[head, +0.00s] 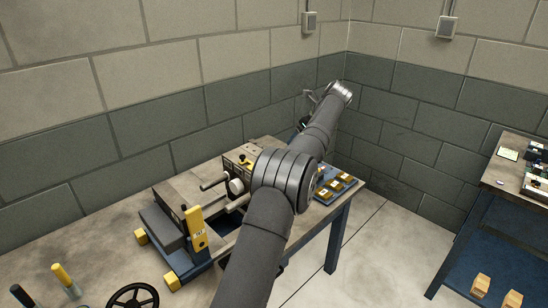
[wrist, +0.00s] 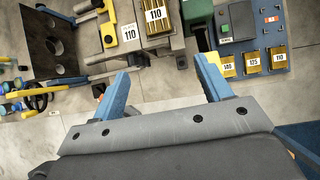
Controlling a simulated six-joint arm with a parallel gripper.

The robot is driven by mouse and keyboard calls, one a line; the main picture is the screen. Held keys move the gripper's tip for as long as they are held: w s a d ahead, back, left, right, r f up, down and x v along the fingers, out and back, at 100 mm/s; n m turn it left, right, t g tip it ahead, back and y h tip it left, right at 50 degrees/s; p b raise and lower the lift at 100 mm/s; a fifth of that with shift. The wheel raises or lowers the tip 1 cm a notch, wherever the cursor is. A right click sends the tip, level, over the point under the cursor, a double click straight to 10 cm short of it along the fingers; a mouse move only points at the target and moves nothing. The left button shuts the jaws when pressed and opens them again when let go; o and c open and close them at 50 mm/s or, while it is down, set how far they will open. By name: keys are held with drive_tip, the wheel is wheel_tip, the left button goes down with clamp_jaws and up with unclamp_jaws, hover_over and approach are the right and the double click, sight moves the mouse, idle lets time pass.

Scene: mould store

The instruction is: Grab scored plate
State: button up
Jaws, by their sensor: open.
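My gripper (wrist: 163,66) is open and empty in the wrist view, its two blue fingers spread over the workbench. Between and beyond the fingertips is a grey clamp-like fixture (wrist: 180,52) with a brass block (wrist: 154,4) tagged 110 in it. A second 110 tag is on the fixture's front. To the right, a blue tray (wrist: 283,30) holds brass pieces tagged 125 (wrist: 252,62) and 110 (wrist: 278,57), and one whose number is unclear (wrist: 227,67). A dark plate with holes (wrist: 45,38) is at the left. I cannot make out scoring on any piece.
In the head view, the bench (head: 100,228) stands against block walls, carrying a yellow-handled machine (head: 197,232) and a black handwheel (head: 133,297). My arm crosses over the bench and hides part of it. A second table (head: 490,172) stands right, across open floor (head: 370,245).

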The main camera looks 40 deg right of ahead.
wheel_tip(320, 180, up, 4)
drive_tip(key=w+f, duration=0.1)
drive_tip(key=w, duration=0.1)
drive_tip(key=shift+h, duration=0.3)
drive_tip(key=x, duration=1.1)
drive_tip(key=shift+a, duration=0.25)
drive_tip(key=shift+x, duration=2.8)
drive_tip(key=shift+s+a, duration=0.15)
drive_tip(key=shift+c, duration=0.2)
drive_tip(key=c, duration=1.4)
drive_tip(key=shift+o, duration=0.2)
